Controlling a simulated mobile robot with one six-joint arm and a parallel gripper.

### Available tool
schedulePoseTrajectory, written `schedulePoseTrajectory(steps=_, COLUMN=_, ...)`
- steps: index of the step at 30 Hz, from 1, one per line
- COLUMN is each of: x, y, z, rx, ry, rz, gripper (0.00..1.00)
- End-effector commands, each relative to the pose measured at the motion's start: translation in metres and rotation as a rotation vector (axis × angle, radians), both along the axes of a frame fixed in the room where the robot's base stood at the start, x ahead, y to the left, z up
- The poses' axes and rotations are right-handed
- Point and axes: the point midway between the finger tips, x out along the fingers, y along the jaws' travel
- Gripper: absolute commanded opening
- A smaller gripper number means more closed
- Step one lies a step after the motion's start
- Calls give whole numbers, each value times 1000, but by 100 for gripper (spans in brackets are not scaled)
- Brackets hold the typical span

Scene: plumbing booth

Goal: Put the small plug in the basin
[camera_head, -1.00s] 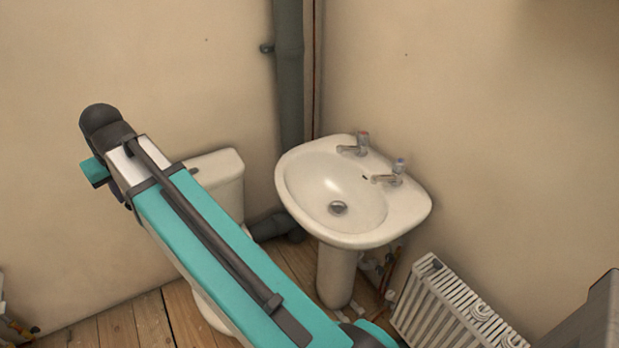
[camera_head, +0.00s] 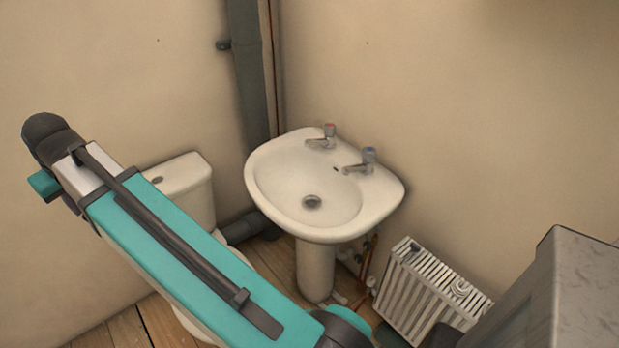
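The white basin (camera_head: 372,205) stands on a pedestal in the corner, in the middle of the head view. It has two taps on its back rim and a round grey drain fitting (camera_head: 312,202) at the bottom of its bowl. I cannot make out a separate small plug. My teal and grey arm crosses the lower left, to the left of the basin. My gripper's fingertips do not show, so I cannot see whether it holds anything.
A white toilet (camera_head: 182,188) stands behind my arm at left. A white radiator (camera_head: 428,290) leans low at right. A grey stone-like block (camera_head: 590,285) fills the lower right corner. A dark pipe (camera_head: 248,80) runs up the corner. The space above the basin is clear.

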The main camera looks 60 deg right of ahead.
Motion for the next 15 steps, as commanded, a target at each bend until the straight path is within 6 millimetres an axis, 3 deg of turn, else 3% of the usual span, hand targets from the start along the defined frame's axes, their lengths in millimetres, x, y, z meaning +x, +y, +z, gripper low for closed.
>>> schedulePoseTrajectory(steps=8, x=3, y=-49, z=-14, rx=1, ry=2, rz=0, gripper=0)
schedulePoseTrajectory(steps=15, x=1, y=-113, z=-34, rx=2, ry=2, rz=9, gripper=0)
